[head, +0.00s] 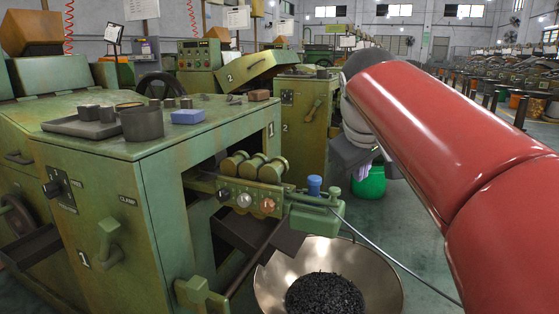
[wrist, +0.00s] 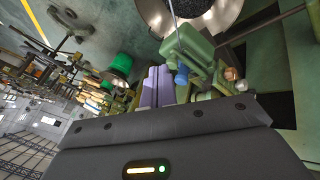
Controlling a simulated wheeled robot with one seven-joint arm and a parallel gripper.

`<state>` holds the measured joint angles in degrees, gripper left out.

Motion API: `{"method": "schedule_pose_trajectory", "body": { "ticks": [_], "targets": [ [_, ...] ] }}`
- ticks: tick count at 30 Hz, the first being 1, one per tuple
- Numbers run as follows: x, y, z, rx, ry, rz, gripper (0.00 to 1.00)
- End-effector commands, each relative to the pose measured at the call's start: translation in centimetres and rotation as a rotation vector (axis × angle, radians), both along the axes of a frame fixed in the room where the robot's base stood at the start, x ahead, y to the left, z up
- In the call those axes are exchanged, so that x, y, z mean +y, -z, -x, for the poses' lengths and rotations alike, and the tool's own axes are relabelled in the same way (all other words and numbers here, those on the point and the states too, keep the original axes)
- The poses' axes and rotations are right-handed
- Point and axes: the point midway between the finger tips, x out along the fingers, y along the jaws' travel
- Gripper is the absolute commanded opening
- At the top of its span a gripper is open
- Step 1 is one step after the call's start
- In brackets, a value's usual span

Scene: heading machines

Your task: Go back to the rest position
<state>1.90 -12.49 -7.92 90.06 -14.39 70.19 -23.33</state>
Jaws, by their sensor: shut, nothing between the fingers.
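My gripper (head: 362,173) hangs at the end of my red arm in the head view, to the right of machine 1 (head: 165,185). Its lilac fingers are partly hidden by the wrist and the arm. In the wrist view the two fingers of my gripper (wrist: 157,82) lie side by side, shut, with nothing held. The fingers are apart from the blue-topped knob (head: 314,186), which also shows beside them in the wrist view (wrist: 182,76).
A metal bowl (head: 272,283) of dark small parts stands below the green valve block. A thin rod runs from there to the lower right. A green bucket (head: 371,183) stands behind my gripper. Machine 2 (head: 305,140) is further back. Open floor lies at right.

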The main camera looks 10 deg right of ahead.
Motion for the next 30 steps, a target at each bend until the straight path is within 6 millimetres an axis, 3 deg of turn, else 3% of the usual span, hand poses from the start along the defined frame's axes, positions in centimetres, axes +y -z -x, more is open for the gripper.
{"method": "schedule_pose_trajectory", "body": {
  "ticks": [5, 8, 15, 18, 21, 25, 30],
  "targets": [
    [1.5, 1.9, 1.6, -0.007, 0.0, -0.048, 0.0],
    [3.8, 5.0, 4.0, -0.014, 0.007, -0.12, 0.0],
    [9.7, 15.0, 11.6, -0.023, 0.069, -0.315, 0.0],
    [11.1, 18.5, 14.0, -0.018, 0.102, -0.369, 0.0],
    [11.9, 20.9, 15.5, -0.014, 0.126, -0.402, 0.0],
    [12.3, 22.0, 16.3, -0.013, 0.14, -0.418, 0.0],
    [12.3, 22.1, 16.3, -0.012, 0.141, -0.419, 0.0]
  ]
}}
